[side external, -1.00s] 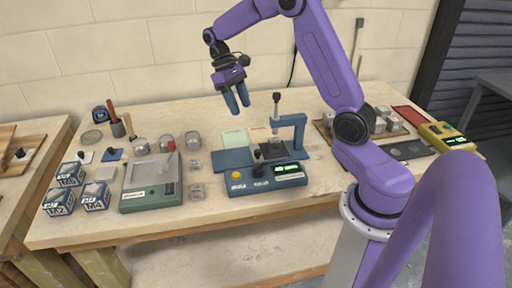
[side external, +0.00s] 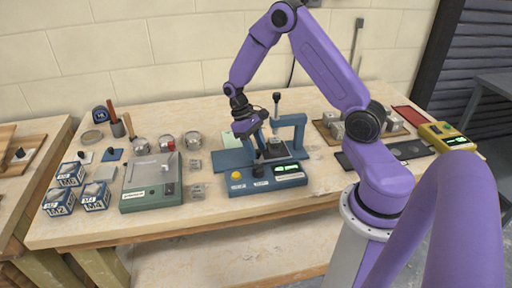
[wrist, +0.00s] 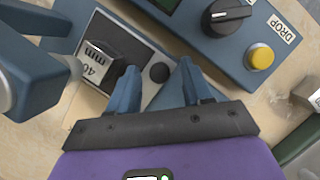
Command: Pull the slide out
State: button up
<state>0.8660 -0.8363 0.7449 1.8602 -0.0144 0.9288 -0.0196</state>
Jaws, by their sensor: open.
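The blue drop device (side external: 262,183) stands in the middle of the bench. In the wrist view its slide (wrist: 150,90) is a dark grey plate in a blue frame. My gripper (wrist: 158,78) is open and points down over the slide.
The device has a blue arch (side external: 298,122) right of my gripper, a yellow button (wrist: 261,57) and a black dial (wrist: 228,15). A green scale (side external: 150,185) and small metal blocks (side external: 197,190) stand left. The bench front is clear.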

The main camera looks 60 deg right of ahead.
jog(key=shift+f, duration=0.1)
grip_shut()
jog(key=w+a, duration=0.8)
jog(key=w, duration=0.1)
jog(key=shift+a, duration=0.45)
jog(key=shift+c, duration=0.2)
grip_release()
jog(key=shift+o, duration=0.2)
jog(key=shift+s, duration=0.1)
